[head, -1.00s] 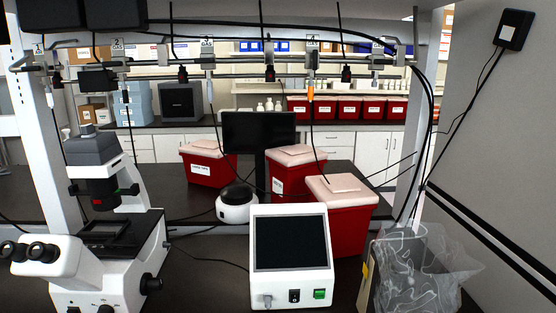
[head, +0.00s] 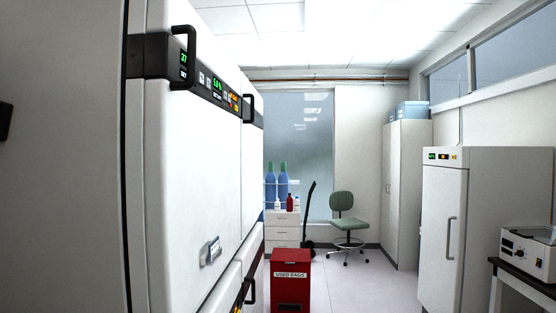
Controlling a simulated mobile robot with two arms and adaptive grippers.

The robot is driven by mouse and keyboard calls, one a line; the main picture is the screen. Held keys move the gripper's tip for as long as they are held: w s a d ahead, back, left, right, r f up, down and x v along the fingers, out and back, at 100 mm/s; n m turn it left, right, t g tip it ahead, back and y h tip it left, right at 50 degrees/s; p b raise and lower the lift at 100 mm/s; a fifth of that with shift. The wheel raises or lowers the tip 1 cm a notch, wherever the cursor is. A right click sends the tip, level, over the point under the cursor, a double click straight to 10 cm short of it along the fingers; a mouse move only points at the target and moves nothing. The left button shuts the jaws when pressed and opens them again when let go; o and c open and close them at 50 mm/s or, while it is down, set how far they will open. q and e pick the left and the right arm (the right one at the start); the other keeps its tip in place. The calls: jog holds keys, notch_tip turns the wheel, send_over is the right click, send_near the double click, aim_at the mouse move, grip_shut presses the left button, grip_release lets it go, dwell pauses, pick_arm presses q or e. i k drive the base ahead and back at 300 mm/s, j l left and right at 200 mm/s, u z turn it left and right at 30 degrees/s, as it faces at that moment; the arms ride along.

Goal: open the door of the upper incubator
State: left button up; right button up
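The upper incubator (head: 180,165) is a tall white unit close by on the left of the head view, seen at a steep angle. A dark control strip (head: 218,88) with green and orange displays runs across its top part. A black bar handle (head: 188,57) stands out from the strip. A silver latch (head: 211,251) sits low on the white front. The door looks shut. Below it is the top of a lower unit with its own black handle (head: 250,290). Neither of my grippers is in view.
A second white unit with a black handle (head: 255,112) stands just beyond. A red used-bags bin (head: 290,283) stands on the floor ahead. A green chair (head: 347,225) and white fridge (head: 446,230) are further right. The pale floor (head: 365,290) between is clear.

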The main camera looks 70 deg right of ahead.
aim_at(181, 140)
jog(key=z, duration=1.8)
